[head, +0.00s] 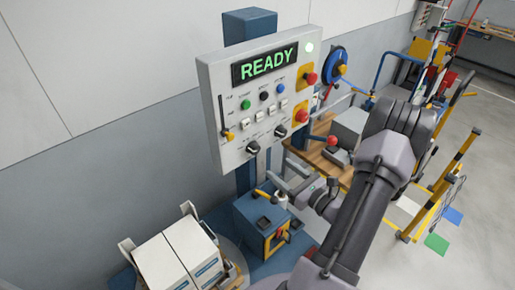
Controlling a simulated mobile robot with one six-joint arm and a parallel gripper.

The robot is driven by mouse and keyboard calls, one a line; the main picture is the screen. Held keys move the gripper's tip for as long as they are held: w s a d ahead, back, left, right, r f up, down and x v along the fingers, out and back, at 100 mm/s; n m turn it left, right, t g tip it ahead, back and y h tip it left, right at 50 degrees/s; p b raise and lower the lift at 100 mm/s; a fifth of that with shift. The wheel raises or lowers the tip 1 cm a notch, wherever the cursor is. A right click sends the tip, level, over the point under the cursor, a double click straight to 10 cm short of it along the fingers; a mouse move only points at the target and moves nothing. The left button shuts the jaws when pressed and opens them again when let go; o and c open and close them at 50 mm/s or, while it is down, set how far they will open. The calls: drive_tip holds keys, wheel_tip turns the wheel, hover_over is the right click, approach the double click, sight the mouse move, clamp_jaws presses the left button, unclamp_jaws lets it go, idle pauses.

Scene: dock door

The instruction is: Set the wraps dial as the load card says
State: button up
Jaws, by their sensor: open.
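A light grey control panel (222,85) stands on a blue post, with a lit green READY display (264,64). Two dark dials sit low on its face, a left dial (253,147) and a right dial (280,131). Their lettering is too small to read, so I cannot tell which is the wraps dial or where either points. I cannot make out a load card. My gripper (282,187) is open, below and apart from the panel, above a blue box. Nothing shows between its fingers.
The blue box (252,231) with a yellow-framed front stands under the panel. White cartons (178,264) stand at the lower left. Red knobs (311,78) on yellow plates and a yellow-handled lever (229,136) jut from the panel. A wooden bench (318,158) stands behind my arm.

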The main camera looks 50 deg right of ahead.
sight(257, 151)
drive_tip(key=w, duration=0.3)
drive_tip(key=w+d, duration=0.1)
drive_tip(key=w, duration=0.7)
drive_tip(key=shift+w+d+p, duration=0.15)
drive_tip(key=shift+p, duration=0.15)
clamp_jaws()
